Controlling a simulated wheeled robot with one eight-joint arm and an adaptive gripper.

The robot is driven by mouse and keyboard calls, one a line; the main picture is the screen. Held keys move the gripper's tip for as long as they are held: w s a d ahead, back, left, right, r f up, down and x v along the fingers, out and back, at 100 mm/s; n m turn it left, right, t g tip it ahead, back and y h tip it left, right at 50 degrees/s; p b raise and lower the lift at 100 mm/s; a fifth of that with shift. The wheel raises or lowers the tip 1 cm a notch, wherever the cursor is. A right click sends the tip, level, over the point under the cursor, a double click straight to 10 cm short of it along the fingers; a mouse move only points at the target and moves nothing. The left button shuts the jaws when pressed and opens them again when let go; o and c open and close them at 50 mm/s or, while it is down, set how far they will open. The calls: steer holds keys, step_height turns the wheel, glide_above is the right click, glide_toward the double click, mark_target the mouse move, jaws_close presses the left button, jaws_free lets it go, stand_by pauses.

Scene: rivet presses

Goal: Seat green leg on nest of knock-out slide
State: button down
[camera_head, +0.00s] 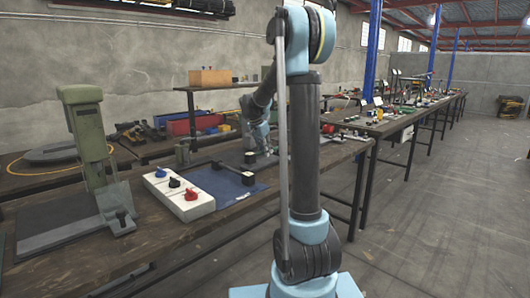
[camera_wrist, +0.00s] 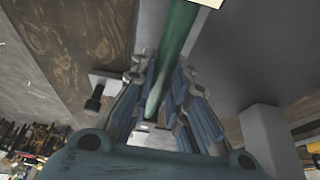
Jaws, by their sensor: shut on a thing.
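My gripper (camera_wrist: 160,98) is shut on the green leg (camera_wrist: 176,38), a long green rod that runs up between the fingers to the top edge of the wrist view. A small cream-coloured piece (camera_wrist: 210,3) shows at the rod's upper end, cut off by the frame. In the head view my gripper (camera_head: 264,148) is low over the bench, small and partly behind my own arm; the leg cannot be made out there. I cannot clearly tell the knock-out slide or its nest in either view. Whether the leg touches anything is hidden.
A green press (camera_head: 86,125) stands at the bench's left. A white block (camera_head: 180,196) with red and dark knobs lies beside a blue mat (camera_head: 222,184) bearing dark parts. Red (camera_head: 195,124) and blue bins stand behind. The wrist view shows a black-headed bolt (camera_wrist: 95,98) and a pale block (camera_wrist: 265,132).

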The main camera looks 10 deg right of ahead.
steer(key=shift+s+f, duration=0.1)
steer(key=shift+f, duration=0.45)
steer(key=c, duration=1.5)
jaws_free()
steer(key=shift+o, duration=0.2)
steer(key=v, duration=1.1)
steer(key=shift+r, duration=0.2)
steer(key=s+d+f+n+y, duration=0.1)
steer(key=s+d+f+n, duration=0.15)
steer(key=s, duration=0.85)
steer(key=s+d+f+n+y, duration=0.1)
steer(key=s+d+f+n, duration=0.15)
steer(key=s, duration=0.95)
steer(key=s+a+f+n+y, duration=0.1)
steer(key=s+f+n, duration=0.5)
steer(key=s+f, duration=1)
steer(key=shift+s+a+g+y, duration=0.3)
steer(key=shift+s+y, duration=0.1)
steer(key=shift+s, duration=0.8)
